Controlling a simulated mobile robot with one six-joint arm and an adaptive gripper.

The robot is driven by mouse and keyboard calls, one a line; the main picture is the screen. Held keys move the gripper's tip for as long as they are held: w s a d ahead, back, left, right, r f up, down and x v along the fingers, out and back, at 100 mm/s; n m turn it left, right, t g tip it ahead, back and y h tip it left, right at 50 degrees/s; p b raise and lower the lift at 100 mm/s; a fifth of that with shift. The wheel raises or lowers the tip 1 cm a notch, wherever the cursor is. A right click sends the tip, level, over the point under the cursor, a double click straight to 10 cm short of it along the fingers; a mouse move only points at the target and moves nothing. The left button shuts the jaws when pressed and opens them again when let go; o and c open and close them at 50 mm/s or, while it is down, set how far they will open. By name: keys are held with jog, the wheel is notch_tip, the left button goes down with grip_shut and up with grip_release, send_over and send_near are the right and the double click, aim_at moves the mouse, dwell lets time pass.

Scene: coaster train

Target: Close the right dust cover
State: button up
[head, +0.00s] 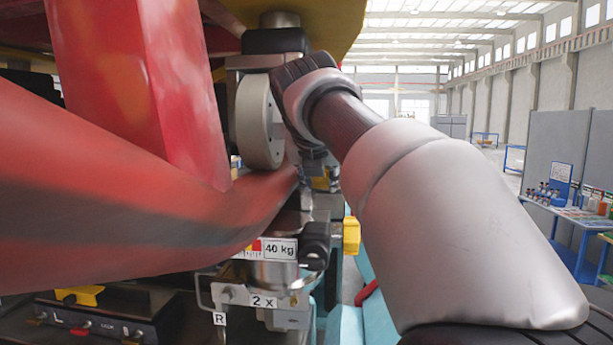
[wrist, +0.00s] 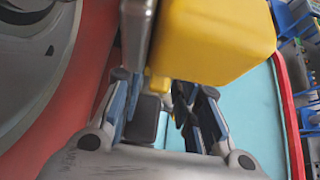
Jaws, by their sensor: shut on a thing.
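No part stands out clearly as the right dust cover. In the wrist view my gripper (wrist: 152,95) points away from the camera, its blue-grey fingers close around a small yellow piece (wrist: 158,85). It seems to grip this piece, but the contact is partly hidden. A dark grey block (wrist: 147,107) shows between the fingers. In the head view my arm reaches in from the lower right and mostly hides the gripper, beside the wheel assembly. An "R" tag (head: 219,319) hangs below the red rail.
A pale wheel (head: 257,122) stands against the red rail (head: 150,210). A "40 kg" label (head: 280,248) sits below it. A large yellow block (wrist: 215,40) is close above my gripper in the wrist view. A turquoise surface (wrist: 255,115) lies to its right.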

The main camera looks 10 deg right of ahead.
jog(key=o, duration=0.7)
jog(key=shift+o, duration=0.2)
jog(key=v, duration=1.2)
